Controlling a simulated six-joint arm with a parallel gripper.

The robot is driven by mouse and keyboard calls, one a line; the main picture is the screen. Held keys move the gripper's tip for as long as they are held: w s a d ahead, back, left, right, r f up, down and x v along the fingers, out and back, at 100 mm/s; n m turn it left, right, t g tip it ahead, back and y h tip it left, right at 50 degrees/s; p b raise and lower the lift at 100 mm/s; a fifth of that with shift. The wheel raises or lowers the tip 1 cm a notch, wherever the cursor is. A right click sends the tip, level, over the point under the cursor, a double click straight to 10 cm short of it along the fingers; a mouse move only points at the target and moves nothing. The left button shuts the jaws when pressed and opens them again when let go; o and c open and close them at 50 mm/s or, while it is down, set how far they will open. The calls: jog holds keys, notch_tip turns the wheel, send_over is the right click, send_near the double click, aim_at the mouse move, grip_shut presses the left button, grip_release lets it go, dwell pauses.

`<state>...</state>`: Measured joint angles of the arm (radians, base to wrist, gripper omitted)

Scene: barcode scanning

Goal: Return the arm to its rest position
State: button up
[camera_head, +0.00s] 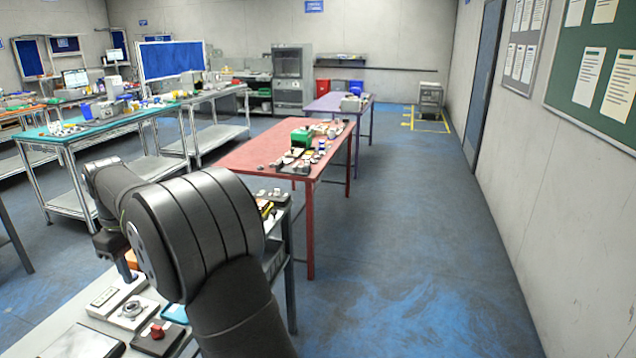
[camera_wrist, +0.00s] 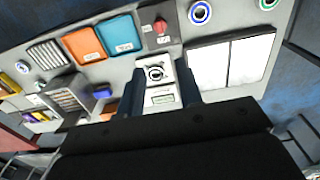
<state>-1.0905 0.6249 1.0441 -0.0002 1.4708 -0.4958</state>
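My arm (camera_head: 205,235) reaches over the near workbench in the head view, bent at the elbow. My gripper (camera_wrist: 159,72) shows in the wrist view with its two dark fingers apart. A white device with a round dial (camera_wrist: 155,72) and a small display or label appears between and beyond the fingers. I see no finger clearly touching it, and it appears to rest on the bench. In the head view the fingers are mostly hidden behind my arm, and a dial device (camera_head: 131,313) lies on the bench below.
A red-knob device (camera_wrist: 160,27), blue case (camera_wrist: 119,35), orange case (camera_wrist: 85,45) and white panels (camera_wrist: 230,62) crowd the bench. A red table (camera_head: 265,150) with small items stands beyond. The floor at the right (camera_head: 420,240) is clear up to the wall.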

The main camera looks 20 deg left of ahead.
aim_at(155, 326)
jog(key=shift+f, duration=0.1)
notch_tip(155, 326, down, 17)
jog(key=shift+f, duration=0.15)
dwell(0.4)
jog(key=shift+f, duration=0.1)
jog(key=m, duration=0.7)
jog(key=shift+m, duration=0.4)
jog(key=m, duration=0.3)
jog(key=shift+m, duration=2.6)
